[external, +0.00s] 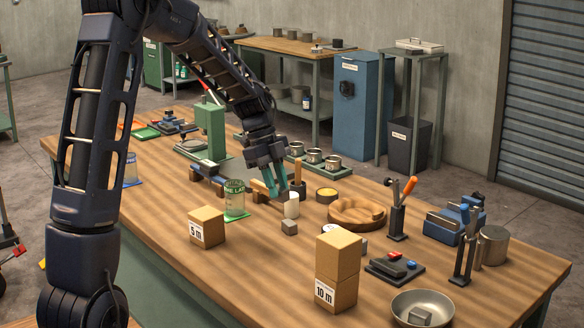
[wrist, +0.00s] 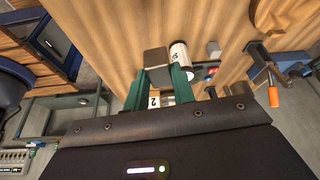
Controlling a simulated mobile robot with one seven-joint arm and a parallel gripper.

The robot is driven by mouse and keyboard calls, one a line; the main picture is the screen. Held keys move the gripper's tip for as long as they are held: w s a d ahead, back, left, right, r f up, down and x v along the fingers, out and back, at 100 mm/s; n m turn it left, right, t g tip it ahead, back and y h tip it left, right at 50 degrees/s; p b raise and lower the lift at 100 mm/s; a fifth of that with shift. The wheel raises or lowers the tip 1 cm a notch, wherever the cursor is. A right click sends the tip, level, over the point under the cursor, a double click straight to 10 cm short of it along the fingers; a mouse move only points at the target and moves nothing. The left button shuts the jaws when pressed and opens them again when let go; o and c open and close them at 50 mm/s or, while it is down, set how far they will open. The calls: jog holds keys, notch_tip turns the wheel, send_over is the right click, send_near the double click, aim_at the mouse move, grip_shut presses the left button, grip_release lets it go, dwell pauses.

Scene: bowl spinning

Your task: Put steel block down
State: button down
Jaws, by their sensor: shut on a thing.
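My gripper (external: 276,184) points down over the wooden table, its teal fingers closed on a grey steel block (external: 284,211). The block hangs below the fingertips. In the wrist view the steel block (wrist: 156,60) shows between the two teal fingers of my gripper (wrist: 163,88), with a pale tag marked 2 closer in. A white cylinder (external: 291,204) stands right beside the fingers; it also shows in the wrist view (wrist: 179,55). I cannot tell whether the block's lower end touches the table (external: 160,225).
A green can (external: 235,198) stands left of the gripper. Two cardboard boxes, marked 5 m (external: 207,227) and 10 m (external: 337,285), stand in front. Bare tabletop lies between the boxes.

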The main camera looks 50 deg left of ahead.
aim_at(286, 191)
notch_tip(286, 191, up, 4)
jog(key=shift+r, duration=0.1)
jog(key=shift+w+d+r, duration=0.1)
jog(key=shift+d, duration=0.05)
jog(key=w+d+r+m, duration=0.1)
jog(key=w+d+r, duration=0.15)
jog(key=d, duration=1.75)
jog(key=w+d+r+m, duration=0.1)
jog(key=w+d, duration=0.3)
jog(key=d, duration=1.6)
jog(key=shift+g, duration=0.3)
notch_tip(286, 191, down, 20)
jog(key=shift+d+r, duration=0.1)
jog(key=shift+r, duration=0.05)
jog(key=shift+f, duration=0.65)
jog(key=c, duration=1.2)
grip_release()
jog(key=shift+o, duration=0.2)
